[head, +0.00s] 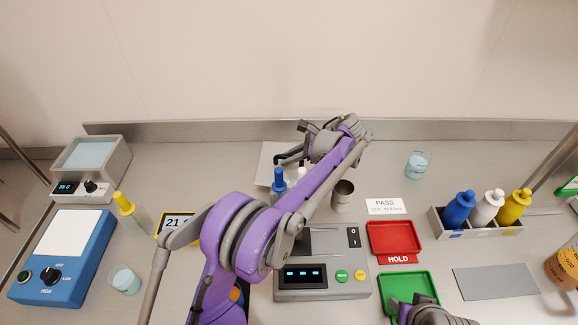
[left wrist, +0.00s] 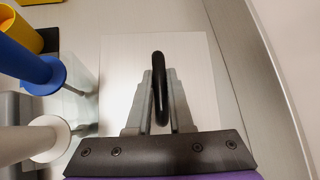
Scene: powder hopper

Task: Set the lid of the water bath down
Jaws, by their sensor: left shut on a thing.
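The lid is a flat pale grey plate (head: 268,168) with a black loop handle (left wrist: 158,62), at the back middle of the bench. My left gripper (head: 298,154) is shut on this handle, with a finger on each side of it in the left wrist view. The lid looks level and close to the bench; I cannot tell whether it touches. My arm hides part of it in the head view. The water bath (head: 117,163) stands uncovered at the back left, with pale blue water showing. Part of my right gripper (head: 427,314) shows at the bottom edge; its fingertips are unclear.
Blue-topped (head: 279,180) and white-topped bottles stand close beside the lid, and a metal cup (head: 342,195) to its right. The back ledge (head: 220,128) runs behind it. A yellow-topped bottle (head: 125,204) stands near the bath. A glass beaker (head: 418,165) stands at back right.

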